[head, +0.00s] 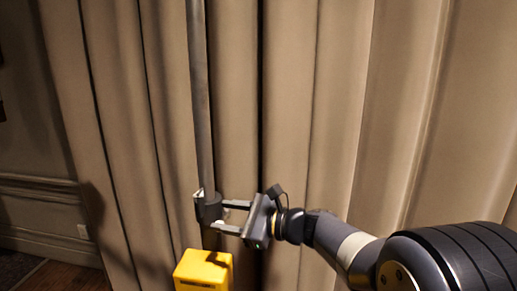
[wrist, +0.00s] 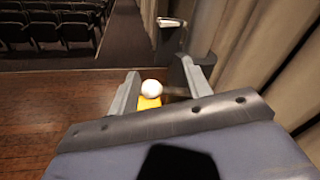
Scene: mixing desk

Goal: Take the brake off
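A dark clamp-like fitting (head: 209,209) sits low on a vertical metal pole (head: 200,100) in the head view, and I take it to be the brake. A small white ball knob (wrist: 152,88) shows between my fingers in the wrist view. A metal lever end (wrist: 171,22) shows beyond the right finger there. My gripper (head: 223,215) is open beside the fitting, its two fingers apart and pointing left at it. The wrist view also shows the open fingers (wrist: 160,82) with a gap around the knob. I cannot tell whether a finger touches the fitting.
A yellow box (head: 204,272) stands just below the fitting and my gripper. Tan curtains (head: 340,100) hang close behind the pole. The wrist view shows open wooden floor (wrist: 60,95) at left and rows of dark seats (wrist: 50,25) beyond it.

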